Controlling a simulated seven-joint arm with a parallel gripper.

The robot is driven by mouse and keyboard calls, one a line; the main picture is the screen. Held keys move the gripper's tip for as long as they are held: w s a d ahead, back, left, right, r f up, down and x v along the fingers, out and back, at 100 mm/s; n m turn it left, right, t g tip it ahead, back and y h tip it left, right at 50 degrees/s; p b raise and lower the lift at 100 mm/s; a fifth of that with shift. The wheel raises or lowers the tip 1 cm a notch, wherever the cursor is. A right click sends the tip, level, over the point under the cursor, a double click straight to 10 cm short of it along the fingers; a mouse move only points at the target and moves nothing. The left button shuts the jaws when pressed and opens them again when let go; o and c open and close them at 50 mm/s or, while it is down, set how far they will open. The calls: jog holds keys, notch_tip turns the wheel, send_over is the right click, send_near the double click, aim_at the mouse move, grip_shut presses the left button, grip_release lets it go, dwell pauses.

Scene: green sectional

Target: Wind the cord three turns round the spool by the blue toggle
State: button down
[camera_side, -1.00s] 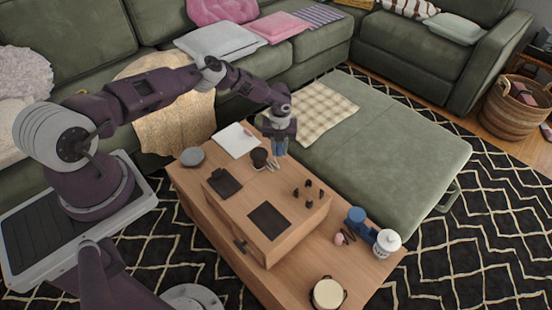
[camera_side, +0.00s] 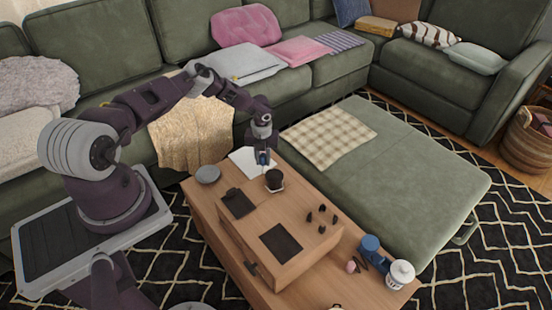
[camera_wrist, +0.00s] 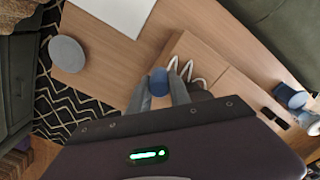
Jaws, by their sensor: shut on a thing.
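The spool (camera_side: 274,180) is a dark, short cylinder standing on the raised wooden block, in the middle of the side view. A pale cord shows near its base; in the wrist view the white cord (camera_wrist: 186,72) lies in a zigzag just right of my fingers. I cannot count any turns. My gripper (camera_side: 262,160) is behind and slightly left of the spool, pointing down. In the wrist view my gripper (camera_wrist: 160,88) is shut on the blue toggle (camera_wrist: 158,78), which sits between the grey fingertips. The spool is mostly hidden there behind the gripper body.
A white sheet (camera_side: 246,162) and a grey disc (camera_side: 208,174) lie near the gripper. A dark clipboard (camera_side: 238,204), a dark mat (camera_side: 281,243) and several small dark pegs (camera_side: 322,214) are on the block.

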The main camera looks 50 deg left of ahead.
jog(key=s, duration=0.2)
jog(key=s+d, duration=0.1)
jog(key=s, duration=0.1)
jog(key=s+d, duration=0.1)
jog(key=s, duration=0.1)
jog(key=s+d, duration=0.1)
jog(key=d, duration=0.1)
jog(key=s+d, duration=0.1)
jog(key=d, duration=0.1)
jog(key=shift+s, duration=0.15)
jog(key=d, duration=0.4)
jog(key=w+d, duration=0.1)
jog(key=d, duration=0.1)
jog(key=shift+d, duration=0.25)
